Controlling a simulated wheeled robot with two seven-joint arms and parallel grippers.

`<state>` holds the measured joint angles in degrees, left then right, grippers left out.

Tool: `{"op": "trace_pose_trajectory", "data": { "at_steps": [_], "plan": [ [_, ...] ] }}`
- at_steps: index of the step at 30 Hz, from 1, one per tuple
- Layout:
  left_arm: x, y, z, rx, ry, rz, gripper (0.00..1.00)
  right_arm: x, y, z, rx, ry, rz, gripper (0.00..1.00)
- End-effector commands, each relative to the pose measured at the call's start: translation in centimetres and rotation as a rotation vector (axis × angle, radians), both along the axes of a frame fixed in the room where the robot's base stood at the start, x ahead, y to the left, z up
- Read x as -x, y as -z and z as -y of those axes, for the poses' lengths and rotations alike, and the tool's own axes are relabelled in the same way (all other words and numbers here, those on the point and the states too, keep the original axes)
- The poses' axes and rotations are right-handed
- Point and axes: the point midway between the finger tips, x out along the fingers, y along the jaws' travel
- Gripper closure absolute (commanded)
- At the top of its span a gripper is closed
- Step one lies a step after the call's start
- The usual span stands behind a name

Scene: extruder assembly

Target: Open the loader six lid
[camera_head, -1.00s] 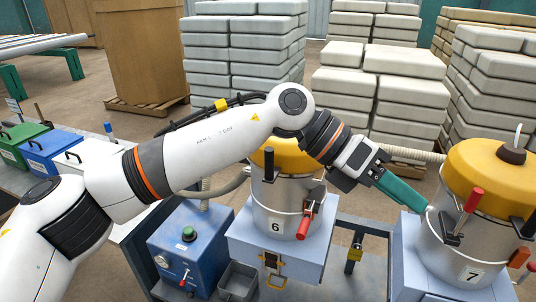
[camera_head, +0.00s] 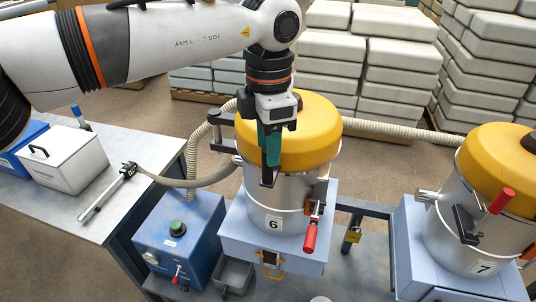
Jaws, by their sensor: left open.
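Loader six (camera_head: 287,222) is a silver drum marked 6 in the middle of the head view. Its yellow domed lid (camera_head: 318,130) sits down on the drum. A toggle clamp with a red handle (camera_head: 310,236) is on the drum's front right, its handle hanging down. My left gripper (camera_head: 269,178) points down in front of the lid, with green fingers. It is open and seems empty; the finger gap is hard to see from here. The gripper and wrist hide part of the lid's front and top. My right gripper is out of view.
Loader seven (camera_head: 470,240) with a yellow lid stands at the right. A blue control box (camera_head: 180,245) and a grey bin (camera_head: 234,274) are left of loader six. A hose (camera_head: 390,130) runs behind. A bench with a white box (camera_head: 65,160) is at the left.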

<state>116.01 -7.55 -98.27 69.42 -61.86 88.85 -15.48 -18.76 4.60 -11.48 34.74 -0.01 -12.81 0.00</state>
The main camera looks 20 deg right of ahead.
Motion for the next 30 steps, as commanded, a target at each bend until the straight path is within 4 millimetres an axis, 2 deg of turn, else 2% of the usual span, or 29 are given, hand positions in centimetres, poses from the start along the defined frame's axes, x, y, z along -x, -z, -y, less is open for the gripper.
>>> {"op": "trace_pose_trajectory", "data": {
  "at_steps": [3, 6, 9, 14, 19, 27, 30],
  "plan": [
    [0.0, 1.9, -0.1, -0.001, 0.001, -0.002, 0.59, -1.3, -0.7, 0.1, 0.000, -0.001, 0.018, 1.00],
    [0.0, 3.1, 0.0, 0.001, 0.000, -0.001, 0.59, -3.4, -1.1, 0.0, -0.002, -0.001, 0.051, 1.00],
    [0.0, 3.9, 0.0, 0.001, 0.001, -0.002, 0.59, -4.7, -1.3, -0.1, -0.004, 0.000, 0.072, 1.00],
    [0.0, 4.3, 0.0, 0.002, 0.001, -0.001, 0.59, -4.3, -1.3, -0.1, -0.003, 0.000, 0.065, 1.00],
    [0.0, 4.4, 0.0, 0.002, 0.001, 0.000, 0.59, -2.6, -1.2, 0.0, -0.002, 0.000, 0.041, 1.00],
    [0.0, 4.3, 0.0, 0.002, 0.001, 0.000, 1.00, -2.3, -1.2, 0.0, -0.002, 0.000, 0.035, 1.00],
    [0.0, 4.3, 0.0, 0.002, 0.001, 0.000, 1.00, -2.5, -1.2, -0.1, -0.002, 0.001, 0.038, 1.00]
  ]
}}
